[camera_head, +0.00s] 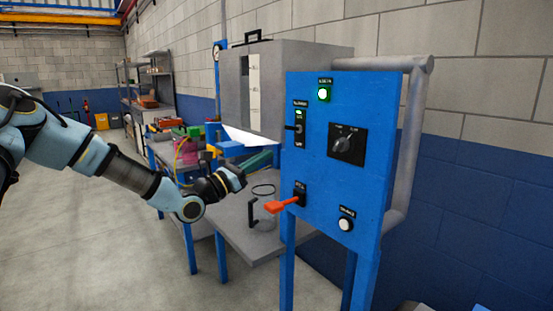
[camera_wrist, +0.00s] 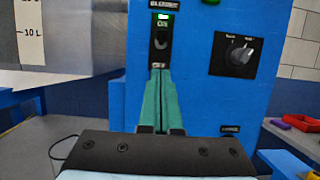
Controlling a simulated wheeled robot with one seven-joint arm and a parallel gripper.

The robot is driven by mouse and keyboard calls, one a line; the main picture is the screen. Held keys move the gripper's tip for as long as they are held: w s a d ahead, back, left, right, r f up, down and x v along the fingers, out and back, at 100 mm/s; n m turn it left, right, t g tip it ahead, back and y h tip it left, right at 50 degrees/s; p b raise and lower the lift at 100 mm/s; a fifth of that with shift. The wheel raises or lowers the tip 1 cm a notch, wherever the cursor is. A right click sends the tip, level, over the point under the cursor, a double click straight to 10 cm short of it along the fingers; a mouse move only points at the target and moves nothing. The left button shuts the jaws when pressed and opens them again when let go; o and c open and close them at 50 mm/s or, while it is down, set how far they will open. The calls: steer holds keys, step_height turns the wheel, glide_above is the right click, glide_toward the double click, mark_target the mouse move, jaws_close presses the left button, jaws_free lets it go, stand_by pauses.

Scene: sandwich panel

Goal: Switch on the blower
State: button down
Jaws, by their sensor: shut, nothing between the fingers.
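The blue control panel (camera_head: 318,175) carries the blower switch (camera_head: 299,128), a black plate with a small lever. In the wrist view the switch (camera_wrist: 160,42) is labelled for the blower, with ON above and OFF below. A small green light (camera_wrist: 164,16) above ON is lit; it also shows in the head view (camera_head: 299,113). The lever's exact tilt is hard to tell. My gripper (camera_head: 276,151) is shut and empty, its teal fingers pointing at the panel. In the wrist view the fingertips (camera_wrist: 160,73) appear just below the lever, at the OFF label. Contact cannot be told.
The panel also has a rotary knob (camera_head: 346,143), a lit green lamp (camera_head: 324,94), a red lever (camera_head: 281,206) sticking out and a white button (camera_head: 345,225). A grey hopper (camera_head: 285,85) stands behind it. A jug (camera_head: 265,212) rests on the grey table.

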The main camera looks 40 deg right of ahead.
steer(key=a+b, duration=0.1)
steer(key=a, duration=0.3)
steer(key=shift+w+a, duration=0.15)
steer(key=shift+a, duration=0.25)
steer(key=s+a+f+m+g+y, duration=0.5)
steer(key=s+a+f+m+y, duration=0.3)
steer(key=f+m, duration=0.15)
steer(key=s+a+f+m+t+y, duration=0.1)
steer(key=a+f+y, duration=0.15)
steer(key=a, duration=0.25)
steer(key=a+f+m+y, duration=0.2)
steer(key=a+f, duration=0.1)
steer(key=a, duration=0.2)
steer(key=w+a+m+t+y, duration=0.1)
steer(key=a+m+t+y, duration=0.1)
steer(key=a, duration=0.7)
steer(key=w+a+r+m+t+y, duration=0.1)
steer(key=a+y, duration=0.3)
steer(key=a, duration=0.6)
steer(key=w+a+m+t+y, duration=0.2)
steer(key=a+m+t+y, duration=0.1)
steer(key=a, duration=0.7)
steer(key=shift+w+r+t, duration=0.2)
steer(key=shift+w+t, duration=0.05)
steer(key=shift+t, duration=0.35)
